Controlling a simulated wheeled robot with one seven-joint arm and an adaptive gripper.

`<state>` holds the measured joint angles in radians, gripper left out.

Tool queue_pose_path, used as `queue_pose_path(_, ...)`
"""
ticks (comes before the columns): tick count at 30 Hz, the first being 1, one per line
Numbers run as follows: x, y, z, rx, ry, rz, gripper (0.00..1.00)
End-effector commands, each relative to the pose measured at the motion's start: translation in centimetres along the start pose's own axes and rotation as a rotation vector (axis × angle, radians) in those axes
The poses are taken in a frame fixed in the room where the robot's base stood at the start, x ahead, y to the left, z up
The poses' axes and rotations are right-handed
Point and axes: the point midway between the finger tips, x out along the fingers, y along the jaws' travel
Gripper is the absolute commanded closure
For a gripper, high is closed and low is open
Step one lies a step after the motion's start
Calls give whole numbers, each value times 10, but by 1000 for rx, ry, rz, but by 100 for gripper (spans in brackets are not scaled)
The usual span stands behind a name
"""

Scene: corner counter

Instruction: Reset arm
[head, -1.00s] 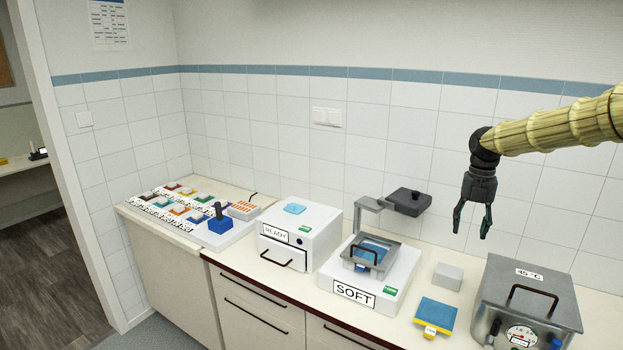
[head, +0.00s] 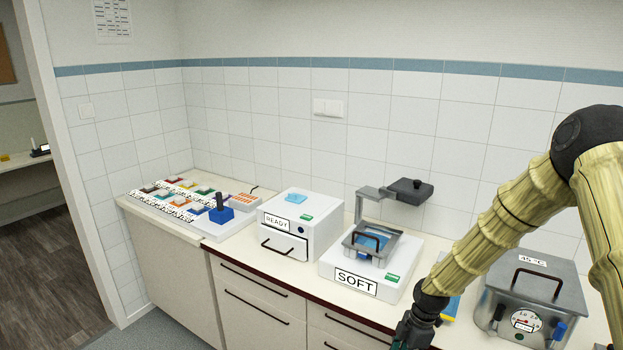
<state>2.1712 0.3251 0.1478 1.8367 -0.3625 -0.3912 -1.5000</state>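My arm comes in from the right edge of the head view, bends at a dark elbow joint, and slopes down to the left. My gripper (head: 412,335) is low in front of the counter's front edge, cut off by the bottom of the picture. Its fingertips are out of frame, so I cannot see whether it is open or shut, or whether it holds anything.
A white SOFT machine (head: 362,268) with a grey swing arm stands left of my forearm. A white READY box (head: 302,222), a blue joystick block (head: 221,212) and a colored sample board (head: 165,208) are further left. A metal 45 °C bath (head: 530,300) stands right. My forearm partly covers a blue-yellow pad (head: 451,308).

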Motion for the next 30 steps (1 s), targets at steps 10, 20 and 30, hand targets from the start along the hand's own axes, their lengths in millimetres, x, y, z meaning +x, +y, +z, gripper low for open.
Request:
queue_pose_path(10,159,-156,-32,647,8,-13,49)
queue_pose_path(20,239,-301,-30,1271,-66,24,49)
queue_pose_path(30,246,-394,-17,1661,-129,123,49)
